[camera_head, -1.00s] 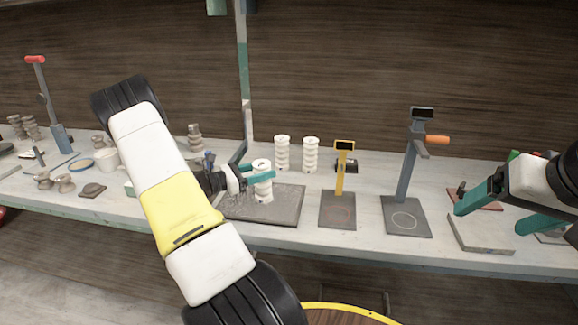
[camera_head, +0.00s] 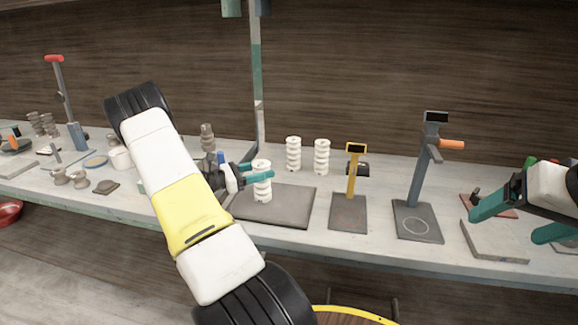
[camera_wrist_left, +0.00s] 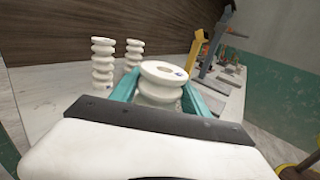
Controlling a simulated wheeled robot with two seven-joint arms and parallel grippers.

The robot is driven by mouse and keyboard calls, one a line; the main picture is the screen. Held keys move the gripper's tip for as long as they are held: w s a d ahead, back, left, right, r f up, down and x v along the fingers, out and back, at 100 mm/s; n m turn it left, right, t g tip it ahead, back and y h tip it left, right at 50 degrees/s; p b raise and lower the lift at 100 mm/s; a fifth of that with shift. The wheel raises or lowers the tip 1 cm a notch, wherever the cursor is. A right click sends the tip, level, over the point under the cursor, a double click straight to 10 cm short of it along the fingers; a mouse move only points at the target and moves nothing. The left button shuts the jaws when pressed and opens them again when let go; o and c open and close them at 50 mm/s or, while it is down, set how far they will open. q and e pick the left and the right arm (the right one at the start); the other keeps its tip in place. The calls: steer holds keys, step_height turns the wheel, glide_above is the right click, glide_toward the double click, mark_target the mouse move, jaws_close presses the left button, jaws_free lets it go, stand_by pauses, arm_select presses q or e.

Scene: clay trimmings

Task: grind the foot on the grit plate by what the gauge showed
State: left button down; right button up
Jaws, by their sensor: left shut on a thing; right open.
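My left gripper (camera_head: 258,176) is shut on a white ribbed insulator-like piece (camera_head: 262,190). The piece stands upright at the dark grit plate (camera_head: 290,213); I cannot tell whether its foot touches the plate. In the left wrist view the same piece (camera_wrist_left: 163,84) sits between the teal fingers, its top facing the camera and its foot hidden. A yellow-framed gauge (camera_head: 354,172) with a small dark display stands right of the plate. A taller grey gauge stand (camera_head: 422,170) with an orange handle is further right. My right gripper (camera_head: 512,215) is open and empty at the right.
Two more white ribbed pieces (camera_head: 293,154) (camera_head: 321,157) stand behind the plate. A grey slab (camera_head: 493,241) lies under the right gripper. Brown pieces (camera_head: 70,178), a white cup (camera_head: 120,158) and a red-handled stand (camera_head: 67,105) are at the left. A post (camera_head: 257,90) rises behind the plate.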

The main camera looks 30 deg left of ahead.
arm_select(q)
steer(key=shift+s+a, duration=0.15)
steer(key=shift+a, duration=0.4)
steer(key=shift+s+a, duration=0.15)
steer(key=shift+a, duration=0.35)
steer(key=shift+w+d+r, duration=0.1)
steer(key=shift+w+d, duration=0.15)
steer(key=shift+d, duration=0.55)
steer(key=shift+w+d, duration=0.2)
steer(key=shift+d, duration=0.6)
steer(key=shift+w+d+f, duration=0.1)
steer(key=shift+w+d, duration=0.05)
steer(key=shift+d, duration=0.7)
steer(key=shift+w+d+f, duration=0.1)
steer(key=shift+w+d, duration=0.1)
steer(key=shift+d, duration=0.6)
steer(key=shift+w+d+f, duration=0.1)
steer(key=shift+w+d, duration=0.05)
steer(key=shift+d, duration=0.7)
steer(key=d, duration=0.2)
steer(key=shift+w+d+r, duration=0.1)
steer(key=shift+w+d, duration=0.2)
steer(key=shift+d, duration=0.05)
steer(key=shift+r, duration=0.1)
steer(key=shift+a+r, duration=0.1)
steer(key=shift+r, duration=2.45)
